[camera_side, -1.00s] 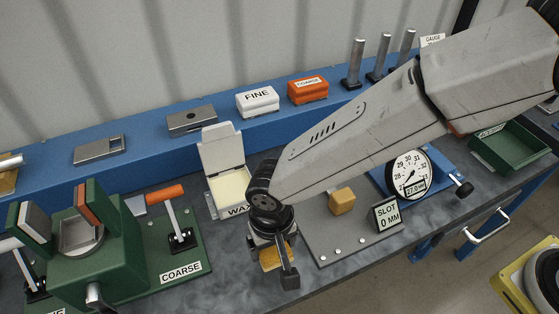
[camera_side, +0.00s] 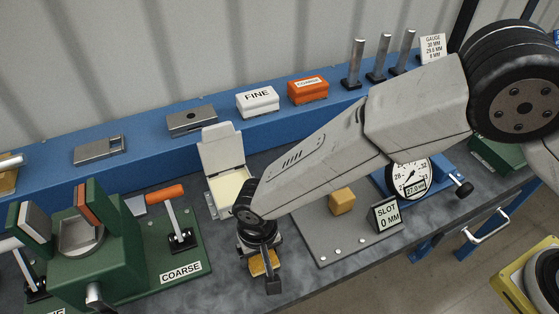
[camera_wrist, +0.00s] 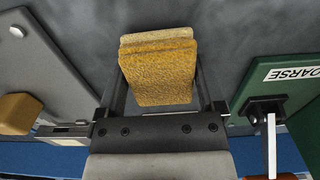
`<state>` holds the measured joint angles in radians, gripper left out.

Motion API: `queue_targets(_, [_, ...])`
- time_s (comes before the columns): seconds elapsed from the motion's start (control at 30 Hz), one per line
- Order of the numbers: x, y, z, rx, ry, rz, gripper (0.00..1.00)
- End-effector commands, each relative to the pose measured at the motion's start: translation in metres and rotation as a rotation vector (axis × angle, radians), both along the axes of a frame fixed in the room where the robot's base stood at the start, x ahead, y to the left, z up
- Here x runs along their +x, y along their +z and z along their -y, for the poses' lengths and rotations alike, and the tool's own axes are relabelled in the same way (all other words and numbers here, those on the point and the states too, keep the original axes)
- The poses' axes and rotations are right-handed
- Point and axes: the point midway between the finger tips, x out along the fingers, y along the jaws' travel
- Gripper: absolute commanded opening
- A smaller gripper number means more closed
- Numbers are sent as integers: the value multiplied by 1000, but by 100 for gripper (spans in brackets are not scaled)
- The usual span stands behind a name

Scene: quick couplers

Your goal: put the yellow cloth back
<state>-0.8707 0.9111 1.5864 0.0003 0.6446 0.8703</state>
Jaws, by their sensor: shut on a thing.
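The yellow cloth (camera_wrist: 160,75) is a folded, thick, fuzzy pad between the two fingers of my gripper (camera_wrist: 160,92) in the wrist view. My gripper is shut on it. In the side view the cloth (camera_side: 264,263) shows as a small yellow patch under my wrist, between the fingers of my gripper (camera_side: 262,272). It is over the dark bench near the front edge, right of the green COARSE base and left of the grey plate. Whether the cloth touches the bench cannot be told.
The open wax box (camera_side: 230,185) stands just behind my gripper. The green COARSE base (camera_side: 190,240) is to the left. The grey plate (camera_side: 330,245) with a yellow block (camera_side: 342,201) and SLOT sign (camera_side: 386,214) is to the right, with the dial gauge (camera_side: 408,178) beyond.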

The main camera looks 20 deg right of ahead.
Motion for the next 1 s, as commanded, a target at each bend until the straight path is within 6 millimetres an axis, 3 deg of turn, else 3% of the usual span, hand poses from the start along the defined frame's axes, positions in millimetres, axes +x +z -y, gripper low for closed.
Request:
queue_targets(0.57, [0,-8,0,1,0,1,26])
queue_targets(0.6, [0,-8,0,2,0,1,94])
queue_targets(0.63, [0,-8,0,2,0,1,100])
queue_targets(1.0, [0,-5,0,1,0,1,100])
